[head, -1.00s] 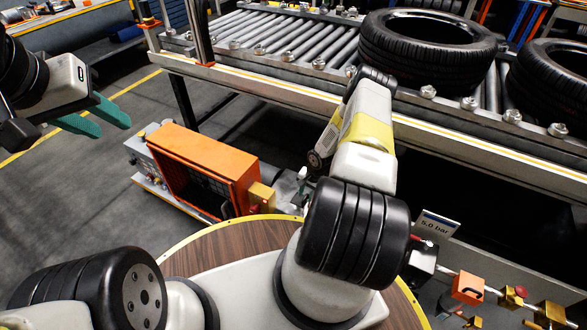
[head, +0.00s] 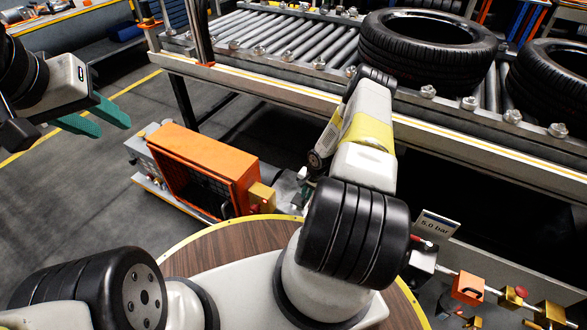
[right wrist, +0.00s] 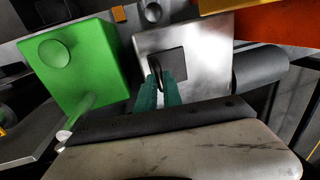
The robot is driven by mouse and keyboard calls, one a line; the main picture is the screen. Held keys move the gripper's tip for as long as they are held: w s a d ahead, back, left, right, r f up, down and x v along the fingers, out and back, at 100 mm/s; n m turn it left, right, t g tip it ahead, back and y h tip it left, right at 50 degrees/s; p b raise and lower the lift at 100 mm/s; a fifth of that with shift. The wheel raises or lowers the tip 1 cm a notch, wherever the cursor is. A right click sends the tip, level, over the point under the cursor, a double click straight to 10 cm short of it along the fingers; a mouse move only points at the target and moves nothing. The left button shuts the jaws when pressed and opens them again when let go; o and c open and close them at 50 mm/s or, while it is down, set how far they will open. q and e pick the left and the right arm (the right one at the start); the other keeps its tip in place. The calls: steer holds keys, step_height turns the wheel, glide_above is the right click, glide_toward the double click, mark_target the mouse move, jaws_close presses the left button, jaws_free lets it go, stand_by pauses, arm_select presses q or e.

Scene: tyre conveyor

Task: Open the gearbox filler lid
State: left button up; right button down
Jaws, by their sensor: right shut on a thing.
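In the right wrist view a bright metal block (right wrist: 200,45) carries a dark square (right wrist: 178,66) on its face; I cannot tell whether this is an opening or a dark lid. A dark curved handle (right wrist: 155,68) stands at the square's left edge. My right gripper (right wrist: 160,92) has its teal fingers shut on this handle. In the head view the right gripper is mostly hidden by my own arm, low beside the orange-framed unit. My left gripper (head: 100,118) is at the upper left, empty, its teal fingers apart over the floor.
A green box (right wrist: 75,65) stands just left of the metal block, and a dark cylinder (right wrist: 260,66) lies right. An orange frame (head: 205,165) stands on the floor. The roller conveyor (head: 290,40) with tyres (head: 430,45) runs behind. Floor below the left gripper is clear.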

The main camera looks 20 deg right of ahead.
mark_target(296, 198)
stand_by(0.9)
steer(key=shift+w+a+r+g+h, duration=0.7)
steer(key=shift+w+a+g+h, duration=0.1)
steer(key=shift+g+h, duration=0.15)
steer(key=shift+w+a+r+g+h, duration=0.25)
steer(key=shift+w+a+g+h, duration=0.2)
steer(key=shift+g+h, duration=0.3)
steer(key=shift+w+a+r+g+h, duration=0.2)
steer(key=shift+w+a+g+h, duration=0.25)
steer(key=shift+g, duration=0.35)
steer(key=shift+w, duration=0.1)
steer(key=c, duration=1.5)
jaws_free()
steer(key=shift+r, duration=0.1)
steer(key=v, duration=0.7)
steer(key=shift+w+a+r, duration=0.15)
steer(key=shift+w+r, duration=0.05)
steer(key=shift+r, duration=0.05)
